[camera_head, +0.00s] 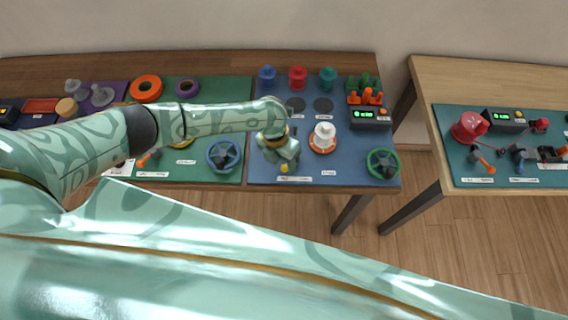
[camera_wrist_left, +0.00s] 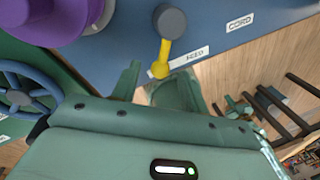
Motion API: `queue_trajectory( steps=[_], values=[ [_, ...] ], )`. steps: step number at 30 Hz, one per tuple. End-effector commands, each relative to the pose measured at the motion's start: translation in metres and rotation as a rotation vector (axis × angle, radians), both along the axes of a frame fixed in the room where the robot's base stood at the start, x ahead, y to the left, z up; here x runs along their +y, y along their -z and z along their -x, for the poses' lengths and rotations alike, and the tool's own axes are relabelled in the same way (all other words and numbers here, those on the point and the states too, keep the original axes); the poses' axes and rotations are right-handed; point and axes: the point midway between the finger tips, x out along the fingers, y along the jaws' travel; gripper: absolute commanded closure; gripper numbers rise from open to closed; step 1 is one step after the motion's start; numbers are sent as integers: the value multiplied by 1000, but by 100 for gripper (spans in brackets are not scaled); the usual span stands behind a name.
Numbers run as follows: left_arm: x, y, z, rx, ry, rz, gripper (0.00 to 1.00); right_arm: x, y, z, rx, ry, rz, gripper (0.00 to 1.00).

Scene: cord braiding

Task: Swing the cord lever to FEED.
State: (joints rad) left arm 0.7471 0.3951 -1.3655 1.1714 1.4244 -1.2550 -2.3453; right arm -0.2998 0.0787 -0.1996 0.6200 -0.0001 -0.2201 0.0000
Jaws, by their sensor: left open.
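The cord lever (camera_wrist_left: 167,38) shows in the left wrist view as a dark grey round pivot with a short yellow arm and tip. Its yellow tip (camera_wrist_left: 160,69) points down between my left gripper's fingers, beside the left end of the FEED label (camera_wrist_left: 189,56). My left gripper (camera_wrist_left: 158,88) is open; I cannot tell whether a finger touches the tip. In the head view my left gripper (camera_head: 282,160) hangs over the front left of the blue board, and a bit of the yellow tip (camera_head: 284,168) shows below it. The pivot is hidden there. My right gripper is not in view.
A purple round part (camera_wrist_left: 48,18) stands beside the lever. The blue board (camera_head: 345,167) also bears a white spool (camera_head: 323,136), a green handwheel (camera_head: 383,163) and a display box (camera_head: 370,119). A blue handwheel (camera_head: 223,155) is on the green board to the left.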

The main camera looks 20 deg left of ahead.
Motion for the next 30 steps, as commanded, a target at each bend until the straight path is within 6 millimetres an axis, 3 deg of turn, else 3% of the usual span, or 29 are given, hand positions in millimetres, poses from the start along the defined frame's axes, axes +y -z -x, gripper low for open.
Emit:
queue_trajectory(
  steps=[4, 13, 18, 30],
  values=[
    [-2, 12, 1, 0, 0, -1, 56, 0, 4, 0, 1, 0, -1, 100],
    [-3, 14, 1, -1, 0, 0, 56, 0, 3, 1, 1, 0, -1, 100],
    [-3, 13, 0, -1, 0, 0, 99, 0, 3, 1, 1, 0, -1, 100],
    [-6, 13, 2, -1, -59, 1, 100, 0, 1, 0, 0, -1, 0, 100]
  ],
)
